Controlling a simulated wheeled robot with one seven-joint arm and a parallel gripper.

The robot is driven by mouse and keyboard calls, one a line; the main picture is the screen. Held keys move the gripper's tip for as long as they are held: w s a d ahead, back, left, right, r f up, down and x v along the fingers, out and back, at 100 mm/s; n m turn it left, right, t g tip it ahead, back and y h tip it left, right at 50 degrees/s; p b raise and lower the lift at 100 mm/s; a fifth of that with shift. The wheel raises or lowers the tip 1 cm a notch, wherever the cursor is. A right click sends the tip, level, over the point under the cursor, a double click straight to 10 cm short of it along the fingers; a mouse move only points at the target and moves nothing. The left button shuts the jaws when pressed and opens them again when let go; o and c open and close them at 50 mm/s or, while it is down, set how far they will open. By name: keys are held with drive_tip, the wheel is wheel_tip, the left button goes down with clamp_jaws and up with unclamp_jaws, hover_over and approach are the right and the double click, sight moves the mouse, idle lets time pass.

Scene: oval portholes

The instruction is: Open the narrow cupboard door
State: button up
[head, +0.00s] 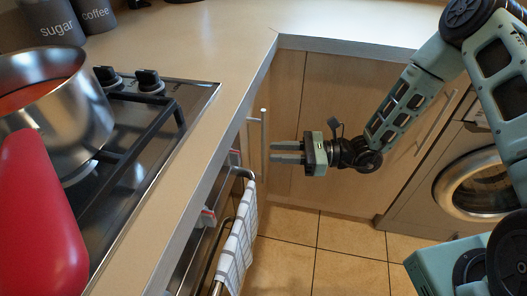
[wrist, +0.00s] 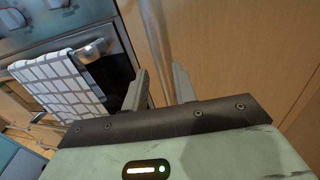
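The narrow cupboard door (wrist: 141,28) is a light wood panel beside the oven; it looks closed. In the head view it is seen almost edge-on under the worktop. Its vertical metal bar handle (head: 264,142) stands out from it, and it also shows in the wrist view (wrist: 160,40). My gripper (head: 273,152) is open and empty, pointing left with its fingertips close to the handle. In the wrist view the bar appears in the gap between the fingers (wrist: 160,78); I cannot tell whether the fingertips reach past it.
The worktop edge (head: 215,180) runs above the door. The oven front with a checked towel (head: 240,235) is nearby. A hob with a steel pot (head: 60,115) and a red object (head: 35,220) is above. A washing machine (head: 485,180) stands right. Tiled floor (head: 320,255) is free.

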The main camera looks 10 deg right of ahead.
drive_tip(key=a, duration=0.4)
drive_tip(key=shift+w+a, duration=0.25)
drive_tip(key=shift+w, duration=0.15)
clamp_jaws()
drive_tip(key=w+d+n+g+p, duration=0.1)
drive_tip(key=d+n+g, duration=0.3)
drive_tip(key=d, duration=1.1)
drive_tip(key=shift+w+n+g+p, duration=0.3)
drive_tip(key=shift+w+g, duration=0.05)
drive_tip(key=shift+g, duration=1.25)
